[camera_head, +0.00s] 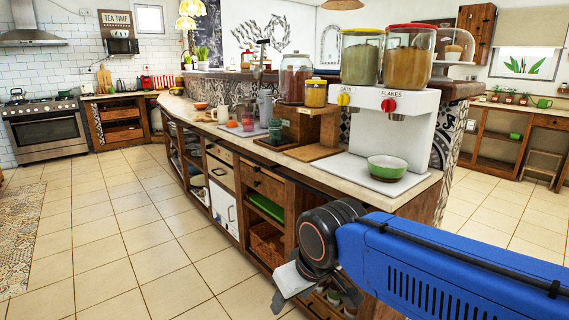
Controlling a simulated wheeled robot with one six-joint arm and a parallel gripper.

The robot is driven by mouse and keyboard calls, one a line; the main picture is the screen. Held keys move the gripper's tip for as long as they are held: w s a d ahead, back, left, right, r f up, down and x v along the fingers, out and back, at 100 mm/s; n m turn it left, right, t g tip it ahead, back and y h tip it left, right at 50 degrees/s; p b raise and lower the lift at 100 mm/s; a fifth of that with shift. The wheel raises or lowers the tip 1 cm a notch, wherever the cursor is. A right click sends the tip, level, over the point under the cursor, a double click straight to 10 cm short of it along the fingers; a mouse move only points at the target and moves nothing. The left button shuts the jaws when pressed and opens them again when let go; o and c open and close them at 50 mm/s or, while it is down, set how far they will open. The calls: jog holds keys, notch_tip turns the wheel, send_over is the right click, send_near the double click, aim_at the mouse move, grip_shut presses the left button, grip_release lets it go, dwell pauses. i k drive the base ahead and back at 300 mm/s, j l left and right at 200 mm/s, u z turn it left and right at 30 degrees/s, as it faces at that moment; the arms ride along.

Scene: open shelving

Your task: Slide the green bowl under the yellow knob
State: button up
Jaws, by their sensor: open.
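A green bowl (387,168) with a white inside sits upright on the dispenser's white base tray (352,174), below the red knob and right of the yellow knob's line. The yellow knob (344,99) is on the left front of the white dispenser (414,130), by a label that seems to read OATS.
Left of the dispenser, a wooden stand (322,124) holds a yellow-lidded jar (315,93), with a large jar (295,77) beside it. A wooden board (311,152) lies on the counter. Open shelves (266,207) are below. The tiled floor (120,240) at left is clear.

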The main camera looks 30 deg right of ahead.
aim_at(386, 169)
jog(key=l+z, duration=0.1)
jog(key=z, duration=0.75)
jog(key=l+z, duration=0.1)
jog(key=z, duration=0.35)
jog(key=i, duration=0.05)
